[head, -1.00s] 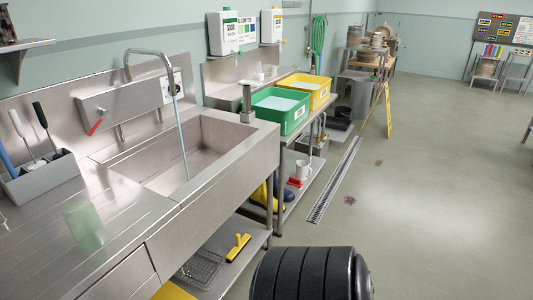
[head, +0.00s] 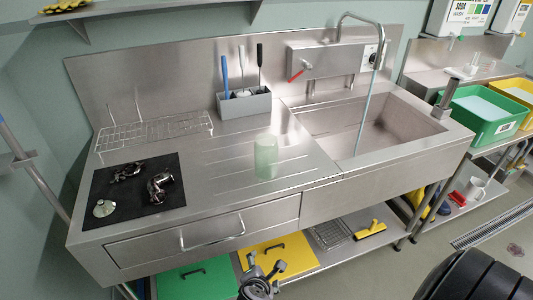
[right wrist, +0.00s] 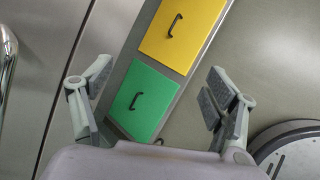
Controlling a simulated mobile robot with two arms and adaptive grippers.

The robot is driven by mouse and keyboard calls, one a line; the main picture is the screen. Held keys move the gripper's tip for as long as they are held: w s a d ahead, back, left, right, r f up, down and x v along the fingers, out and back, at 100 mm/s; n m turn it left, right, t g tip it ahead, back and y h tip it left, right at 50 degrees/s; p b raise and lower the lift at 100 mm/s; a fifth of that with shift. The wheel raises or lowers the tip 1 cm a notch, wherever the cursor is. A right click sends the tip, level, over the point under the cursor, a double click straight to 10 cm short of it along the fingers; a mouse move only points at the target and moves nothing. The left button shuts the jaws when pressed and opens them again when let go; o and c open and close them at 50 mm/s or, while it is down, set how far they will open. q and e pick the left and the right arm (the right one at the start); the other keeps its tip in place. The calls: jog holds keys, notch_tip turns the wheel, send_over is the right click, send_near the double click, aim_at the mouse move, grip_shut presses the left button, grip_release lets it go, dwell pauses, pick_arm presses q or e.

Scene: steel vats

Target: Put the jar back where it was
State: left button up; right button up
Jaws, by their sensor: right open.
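The jar (head: 265,158), a pale green see-through cylinder, stands upright on the grooved steel drainboard (head: 222,178), left of the sink, in the head view. My right gripper (head: 262,272) is low in front of the counter, below the jar and apart from it. In the right wrist view my right gripper (right wrist: 156,98) has its fingers spread with nothing between them. The jar does not show in that view. My left gripper is not in view.
A wire rack (head: 155,133), a black mat (head: 108,213) with dark metal parts, and a grey caddy (head: 244,104) with brushes are on the counter. The sink (head: 370,130) is right of the jar. Green (head: 197,281) and yellow (head: 279,257) panels with handles lie below. Drainboard around the jar is clear.

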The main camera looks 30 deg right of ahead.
aim_at(269, 143)
jog(key=w+r+n+t+h+p, duration=0.15)
jog(key=w+r+n+h, duration=0.3)
jog(key=r, duration=0.95)
jog(key=w+r+n+t+h, duration=0.3)
jog(key=r+n, duration=0.2)
jog(key=r, duration=0.8)
jog(key=x, duration=0.4)
jog(key=p+x, duration=0.1)
jog(key=x, duration=0.2)
jog(key=p+x, duration=0.1)
jog(key=x, duration=0.3)
jog(key=shift+w+d+r, duration=0.15)
jog(key=shift+d+r, duration=0.1)
jog(key=shift+r, duration=0.05)
jog(key=p+x, duration=0.1)
jog(key=x, duration=0.4)
jog(key=shift+d+f, duration=0.15)
jog(key=shift+d, duration=0.15)
jog(key=shift+w+d+f, duration=0.1)
jog(key=shift+w+d, duration=0.1)
jog(key=shift+d, duration=0.1)
jog(key=c, duration=1.5)
jog(key=shift+c, duration=0.2)
